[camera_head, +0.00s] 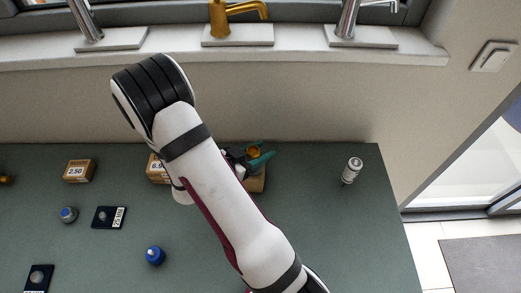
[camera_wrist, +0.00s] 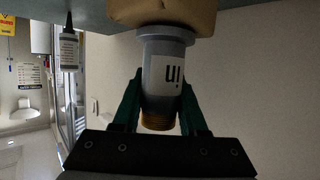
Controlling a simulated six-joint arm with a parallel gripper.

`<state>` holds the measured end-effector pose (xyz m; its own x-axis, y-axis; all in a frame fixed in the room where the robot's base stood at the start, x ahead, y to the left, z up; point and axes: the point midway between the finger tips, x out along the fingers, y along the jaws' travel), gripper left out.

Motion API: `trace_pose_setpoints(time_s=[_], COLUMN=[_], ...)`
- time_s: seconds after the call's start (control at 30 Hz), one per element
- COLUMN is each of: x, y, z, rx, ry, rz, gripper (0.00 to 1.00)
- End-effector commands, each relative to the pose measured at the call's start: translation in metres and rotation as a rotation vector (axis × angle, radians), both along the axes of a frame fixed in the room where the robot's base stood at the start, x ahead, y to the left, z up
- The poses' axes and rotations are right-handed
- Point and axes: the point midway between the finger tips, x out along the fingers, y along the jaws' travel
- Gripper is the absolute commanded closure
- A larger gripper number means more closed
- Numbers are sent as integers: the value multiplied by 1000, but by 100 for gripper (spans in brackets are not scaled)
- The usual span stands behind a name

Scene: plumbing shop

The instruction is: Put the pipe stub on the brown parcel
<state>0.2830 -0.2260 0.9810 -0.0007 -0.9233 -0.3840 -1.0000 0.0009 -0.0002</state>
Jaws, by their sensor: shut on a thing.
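My gripper (camera_wrist: 160,95) has its green fingers shut on the pipe stub (camera_wrist: 163,72), a grey cylinder with dark lettering and a brass-coloured end. In the wrist view the stub's far end meets a brown parcel (camera_wrist: 185,14); I cannot tell whether it rests on it or is just above. In the head view my gripper (camera_head: 256,161) is at the back of the bench, with the stub's brass end (camera_head: 253,152) showing between the fingers. The brown parcel (camera_head: 259,184) shows partly below it, mostly hidden by my arm.
On the green bench (camera_head: 330,240) a small bottle (camera_head: 351,171) stands to the right. Left are labelled boxes (camera_head: 79,170) (camera_head: 156,174), a grey-blue piece (camera_head: 68,214), a dark card (camera_head: 109,217) and a blue-capped piece (camera_head: 155,256). Taps (camera_head: 232,22) line the sill behind. The bench's right front is clear.

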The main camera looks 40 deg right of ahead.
Motion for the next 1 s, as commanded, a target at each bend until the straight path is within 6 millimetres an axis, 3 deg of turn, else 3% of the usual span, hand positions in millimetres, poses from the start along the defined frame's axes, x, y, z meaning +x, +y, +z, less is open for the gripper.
trace_pose_setpoints(time_s=[0.1, 0.13, 0.3, 0.63, 1.0], x=[0, 0, 0, 1, 2], y=[0, 0, 0, 3, 83], z=[-3, -3, -3, 2, 35], rx=[-1, 0, 0, 0, 1], ry=[1, 0, 0, -1, -3], rz=[0, 0, 0, 3, 6], gripper=[100, 54, 28, 28, 28])
